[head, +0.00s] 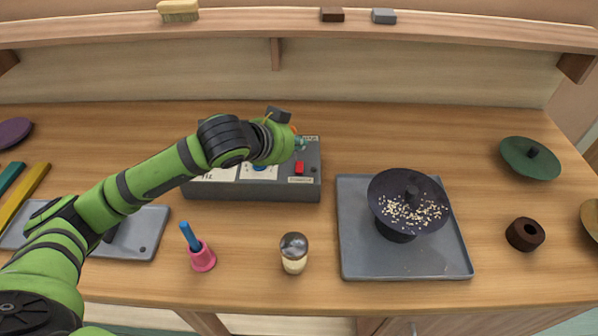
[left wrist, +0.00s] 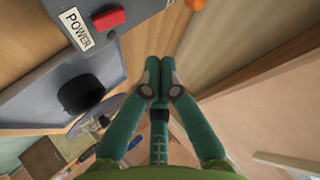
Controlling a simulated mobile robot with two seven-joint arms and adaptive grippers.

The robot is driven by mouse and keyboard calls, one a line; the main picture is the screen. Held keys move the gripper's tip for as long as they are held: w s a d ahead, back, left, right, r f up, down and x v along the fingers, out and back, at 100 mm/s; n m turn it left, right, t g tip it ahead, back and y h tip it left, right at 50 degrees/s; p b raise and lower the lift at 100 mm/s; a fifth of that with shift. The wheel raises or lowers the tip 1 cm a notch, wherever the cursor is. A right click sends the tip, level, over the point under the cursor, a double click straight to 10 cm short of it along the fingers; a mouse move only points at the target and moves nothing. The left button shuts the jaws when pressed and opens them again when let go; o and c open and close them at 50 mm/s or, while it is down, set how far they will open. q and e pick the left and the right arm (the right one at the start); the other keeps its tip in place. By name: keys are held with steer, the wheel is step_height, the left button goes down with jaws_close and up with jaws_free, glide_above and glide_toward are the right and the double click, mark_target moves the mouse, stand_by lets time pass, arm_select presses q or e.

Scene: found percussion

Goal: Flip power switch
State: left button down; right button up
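A grey control box (head: 250,194) stands at the back middle of the bench. Its red power switch (head: 299,168) is at the right end of its top. In the left wrist view, the red switch (left wrist: 108,19) sits beside a white POWER label (left wrist: 76,28). My left gripper (head: 300,142) is above the box's right end, behind the switch; my wrist partly hides it. In the left wrist view, the teal fingers (left wrist: 159,65) are together with nothing between them, apart from the switch. I cannot tell the switch's position. My right gripper is out of view.
A grey tray (head: 357,257) holds a dark dish with pale grains (head: 410,212). A pink-and-blue object (head: 201,256) and a shaker (head: 294,253) stand in front of the box. A green dish (head: 530,158) and brown ring (head: 525,234) lie right. A shelf (head: 200,29) runs above.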

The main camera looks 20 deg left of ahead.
mark_target(296, 166)
arm_select(q)
step_height(296, 166, down, 2)
steer(key=shift+w+b, duration=0.15)
steer(key=shift+b, duration=0.45)
steer(key=shift+w+a+f, duration=0.1)
steer(key=shift+f, duration=0.65)
steer(key=shift+w+f+b, duration=0.1)
steer(key=shift+f+b, duration=0.2)
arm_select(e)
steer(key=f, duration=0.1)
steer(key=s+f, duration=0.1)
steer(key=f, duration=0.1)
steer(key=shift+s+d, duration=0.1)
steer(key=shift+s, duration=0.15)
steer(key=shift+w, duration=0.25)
arm_select(q)
steer(key=shift+f, duration=0.4)
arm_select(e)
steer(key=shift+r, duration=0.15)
arm_select(q)
steer(key=shift+w+f, duration=0.1)
steer(key=shift+f, duration=0.2)
steer(key=shift+r, duration=0.1)
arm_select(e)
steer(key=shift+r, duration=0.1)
